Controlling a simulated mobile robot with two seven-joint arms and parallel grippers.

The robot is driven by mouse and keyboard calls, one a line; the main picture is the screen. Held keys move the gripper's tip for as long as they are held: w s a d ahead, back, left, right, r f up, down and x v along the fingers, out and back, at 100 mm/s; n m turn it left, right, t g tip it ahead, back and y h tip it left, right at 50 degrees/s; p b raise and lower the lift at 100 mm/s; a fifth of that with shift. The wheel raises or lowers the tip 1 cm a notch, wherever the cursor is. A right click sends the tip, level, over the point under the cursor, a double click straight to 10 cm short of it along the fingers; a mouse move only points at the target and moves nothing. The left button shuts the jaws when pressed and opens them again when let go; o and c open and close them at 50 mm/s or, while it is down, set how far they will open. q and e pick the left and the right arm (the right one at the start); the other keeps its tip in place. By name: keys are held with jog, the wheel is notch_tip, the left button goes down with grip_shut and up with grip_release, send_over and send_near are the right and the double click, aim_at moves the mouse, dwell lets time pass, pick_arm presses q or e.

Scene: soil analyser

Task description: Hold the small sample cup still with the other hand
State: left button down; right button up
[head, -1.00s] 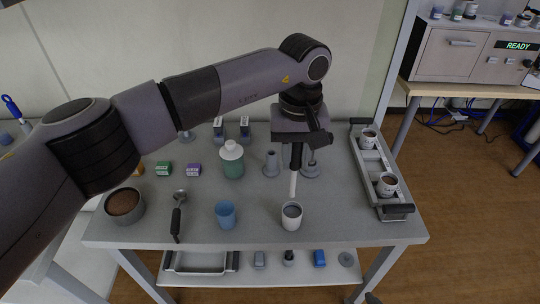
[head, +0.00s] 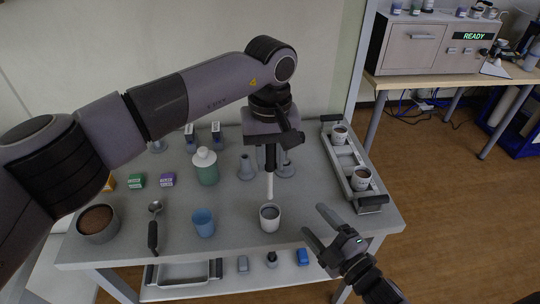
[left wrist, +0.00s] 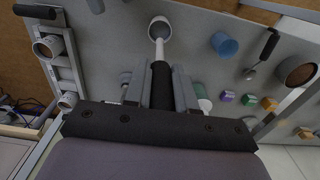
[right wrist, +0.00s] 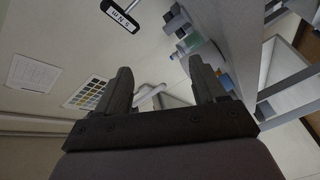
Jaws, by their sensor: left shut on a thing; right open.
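The small sample cup (head: 270,224), white with grey contents, stands upright near the table's front edge. It also shows in the left wrist view (left wrist: 152,31). My left gripper (head: 270,146) is above it, shut on the black handle of a stirring rod (head: 269,186). The rod's pale lower end reaches down into the cup's mouth; whether it touches the bottom is hidden. My right gripper (head: 313,221) is open and empty, to the right of the cup at the table's front edge and apart from it. In the right wrist view its fingers (right wrist: 160,68) are spread.
A blue cup (head: 204,224) stands left of the sample cup. A spoon (head: 153,232) and a bowl of soil (head: 97,220) are further left. A green bottle (head: 207,172) is behind. A rack (head: 347,180) with two cups lines the right edge.

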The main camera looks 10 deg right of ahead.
jog(key=w+a+r+n+g+y, duration=0.45)
jog(key=n+y, duration=0.35)
jog(key=n, duration=0.9)
jog(key=n+g+h, duration=0.3)
jog(key=n+g, duration=0.9)
jog(key=n, duration=0.8)
send_near(269, 213)
jog(key=shift+s+x, duration=0.3)
jog(key=shift+x, duration=1.15)
jog(key=shift+s+x, duration=0.3)
jog(key=shift+x, duration=1.2)
jog(key=shift+s+x, duration=0.3)
jog(key=shift+x, duration=1.15)
jog(key=shift+r, duration=0.1)
jog(key=c, duration=0.9)
jog(key=shift+c, duration=0.2)
